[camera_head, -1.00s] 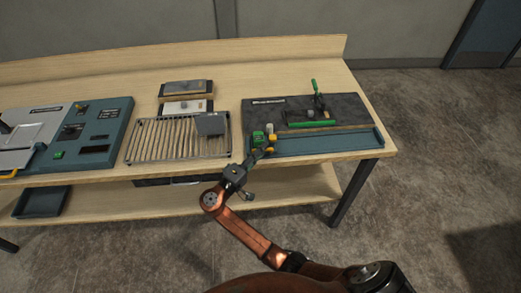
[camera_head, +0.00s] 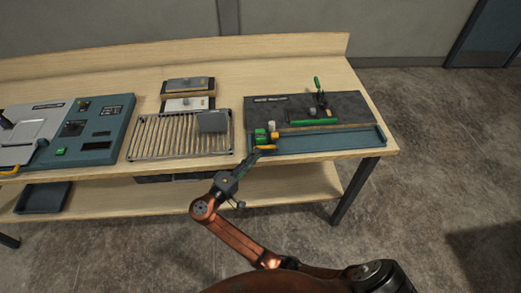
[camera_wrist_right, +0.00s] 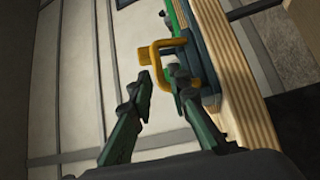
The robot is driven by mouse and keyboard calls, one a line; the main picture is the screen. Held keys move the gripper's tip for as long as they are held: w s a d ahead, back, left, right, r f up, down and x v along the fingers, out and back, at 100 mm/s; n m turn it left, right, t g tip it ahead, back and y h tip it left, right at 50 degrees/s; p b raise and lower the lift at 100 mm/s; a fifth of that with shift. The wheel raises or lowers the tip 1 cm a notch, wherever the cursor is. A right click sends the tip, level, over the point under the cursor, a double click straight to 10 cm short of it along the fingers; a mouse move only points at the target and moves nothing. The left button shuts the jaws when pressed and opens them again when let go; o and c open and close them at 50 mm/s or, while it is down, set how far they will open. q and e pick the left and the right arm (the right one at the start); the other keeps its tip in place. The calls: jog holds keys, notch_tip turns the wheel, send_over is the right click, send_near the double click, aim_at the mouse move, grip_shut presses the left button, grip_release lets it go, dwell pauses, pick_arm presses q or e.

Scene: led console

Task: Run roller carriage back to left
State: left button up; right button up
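The roller carriage (camera_head: 261,135), a small green and dark block with yellow parts, is at the left end of the blue rail (camera_head: 330,141) on the right-hand console. Its yellow handle (camera_head: 265,147) sticks out toward the front; in the right wrist view the handle (camera_wrist_right: 160,45) is a bent yellow bar. My right gripper (camera_head: 256,156) is just in front of the handle. In the wrist view its green fingers (camera_wrist_right: 159,80) are apart with nothing seen held between them. The right-hand finger is close to the handle; contact cannot be told. My left gripper is out of view.
A slatted rack (camera_head: 165,140) with a grey block (camera_head: 212,122) lies to the left. The table's front edge is below the gripper.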

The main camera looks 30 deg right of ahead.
jog(key=v, duration=0.2)
jog(key=shift+s+a+f, duration=0.1)
jog(key=shift+s+a, duration=0.1)
jog(key=shift+a, duration=0.15)
